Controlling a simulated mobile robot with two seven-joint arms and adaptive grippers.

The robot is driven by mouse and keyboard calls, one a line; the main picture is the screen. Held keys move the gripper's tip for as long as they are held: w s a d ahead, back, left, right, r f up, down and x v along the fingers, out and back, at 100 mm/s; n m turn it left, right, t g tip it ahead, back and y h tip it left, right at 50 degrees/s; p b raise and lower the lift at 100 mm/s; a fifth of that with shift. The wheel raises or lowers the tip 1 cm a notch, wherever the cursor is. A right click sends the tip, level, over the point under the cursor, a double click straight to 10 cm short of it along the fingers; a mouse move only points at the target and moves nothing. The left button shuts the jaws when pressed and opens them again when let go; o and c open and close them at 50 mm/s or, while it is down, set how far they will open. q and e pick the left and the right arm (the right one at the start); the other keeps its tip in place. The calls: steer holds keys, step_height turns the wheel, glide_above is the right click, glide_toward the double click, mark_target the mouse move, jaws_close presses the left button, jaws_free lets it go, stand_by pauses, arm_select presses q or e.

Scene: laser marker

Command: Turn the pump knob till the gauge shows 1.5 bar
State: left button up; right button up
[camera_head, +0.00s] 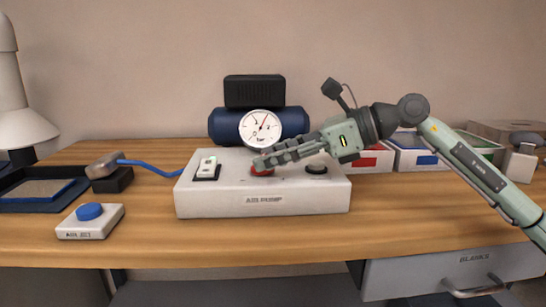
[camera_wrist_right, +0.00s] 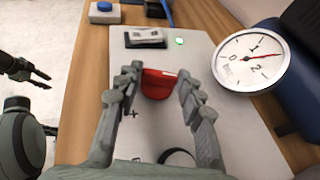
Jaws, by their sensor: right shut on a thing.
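The red pump knob (camera_head: 262,171) is on top of the white air pump box (camera_head: 263,201). My right gripper (camera_wrist_right: 159,84) is shut on the red knob (camera_wrist_right: 158,86), one finger on each side. In the head view, its fingers hide part of the knob. The round white gauge (camera_head: 261,127) stands behind the box. It shows larger in the right wrist view (camera_wrist_right: 238,72), where its red needle points between 1 and 2, around the middle. My left gripper (camera_wrist_right: 30,78) seems to show dark at the left edge of the wrist view, away from the pump; its opening is unclear.
The pump has a rocker switch (camera_head: 206,169) with a green light at left and a black knob (camera_head: 316,169) at right. A blue air cylinder (camera_head: 293,122) stands behind. An air jet button (camera_head: 89,212) sits left; colour-marked boxes (camera_head: 372,159) stand right. The front table strip is clear.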

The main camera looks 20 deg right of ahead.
stand_by(0.3)
steer(key=o, duration=1.2)
steer(key=shift+c, duration=0.2)
steer(key=shift+d, duration=0.1)
steer(key=v, duration=1)
steer(key=shift+d, duration=0.15)
steer(key=shift+v, duration=0.8)
steer(key=shift+r, duration=0.1)
